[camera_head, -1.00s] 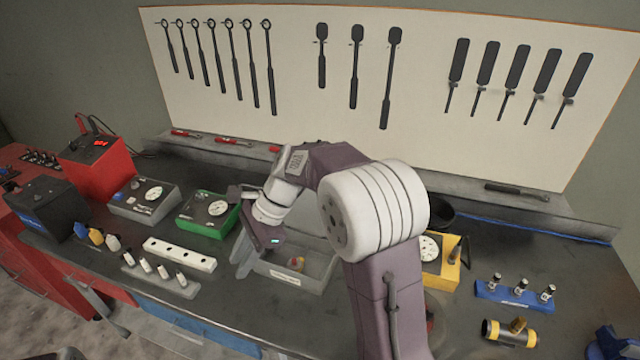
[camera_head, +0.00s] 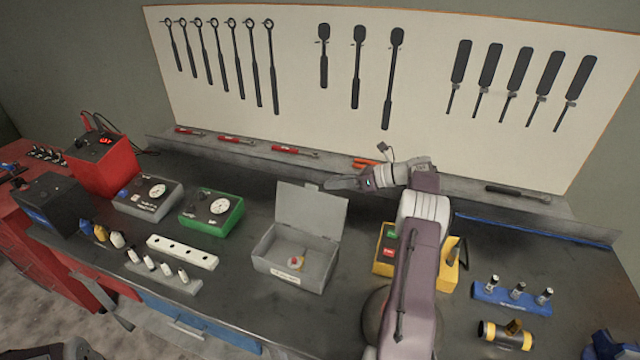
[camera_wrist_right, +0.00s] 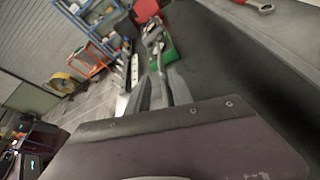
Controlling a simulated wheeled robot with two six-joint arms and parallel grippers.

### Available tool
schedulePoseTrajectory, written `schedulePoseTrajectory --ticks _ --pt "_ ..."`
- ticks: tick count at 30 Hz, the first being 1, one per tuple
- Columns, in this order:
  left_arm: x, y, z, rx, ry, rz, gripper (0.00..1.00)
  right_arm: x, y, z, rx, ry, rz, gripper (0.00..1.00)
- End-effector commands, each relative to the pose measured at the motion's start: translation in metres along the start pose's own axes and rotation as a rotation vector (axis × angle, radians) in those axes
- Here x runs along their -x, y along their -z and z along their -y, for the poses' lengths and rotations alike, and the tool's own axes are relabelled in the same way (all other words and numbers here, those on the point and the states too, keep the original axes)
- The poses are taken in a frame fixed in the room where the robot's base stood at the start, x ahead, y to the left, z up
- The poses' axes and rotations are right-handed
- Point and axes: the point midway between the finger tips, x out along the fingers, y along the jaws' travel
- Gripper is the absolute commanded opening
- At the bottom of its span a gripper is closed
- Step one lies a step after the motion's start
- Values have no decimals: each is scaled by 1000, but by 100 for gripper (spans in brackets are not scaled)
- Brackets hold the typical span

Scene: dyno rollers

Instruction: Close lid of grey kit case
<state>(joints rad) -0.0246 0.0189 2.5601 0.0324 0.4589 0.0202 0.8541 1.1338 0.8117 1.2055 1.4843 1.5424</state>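The grey kit case (camera_head: 325,268) stands on the dark bench in the middle of the head view. Its lid (camera_head: 310,212) is up, hinged at the back edge and leaning slightly backward. A small red and yellow item lies inside the case, and a white label is on its front. My right gripper (camera_head: 336,184) is at the lid's upper right corner, pointing left, and looks shut and empty. I cannot tell whether it touches the lid. Its fingers (camera_wrist_right: 165,88) lie close together in the wrist view. My left gripper is not in view.
A green meter box (camera_head: 212,212) and a white holed block (camera_head: 181,252) stand left of the case. A yellow box (camera_head: 448,275) with buttons stands to the right, partly behind my right arm. A ledge (camera_head: 250,152) with tools runs along the back. Bench in front of the case is clear.

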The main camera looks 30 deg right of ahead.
Motion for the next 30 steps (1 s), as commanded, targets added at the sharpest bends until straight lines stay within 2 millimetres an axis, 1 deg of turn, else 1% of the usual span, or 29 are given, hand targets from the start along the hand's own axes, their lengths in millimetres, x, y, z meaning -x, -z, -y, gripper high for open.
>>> schedulePoseTrajectory --ticks 1,4,6,9,12,17,18,21,30 --pt "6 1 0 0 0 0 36 -10 -3 -2 0 -3 -1 27" --pt "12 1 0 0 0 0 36 -30 -2 -2 -1 -3 -2 27" --pt "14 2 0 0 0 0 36 -40 -2 -1 0 -1 -1 27" --pt "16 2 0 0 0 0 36 -50 -2 -1 2 -1 -1 27" --pt "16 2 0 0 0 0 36 -53 0 0 2 1 -1 27" --pt "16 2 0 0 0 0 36 -54 0 0 2 1 -1 27" --pt "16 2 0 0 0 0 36 -53 0 0 2 1 -1 24" --pt "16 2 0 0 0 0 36 -53 0 0 2 1 -1 0" --pt "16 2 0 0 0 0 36 -53 -1 0 2 1 -1 0"
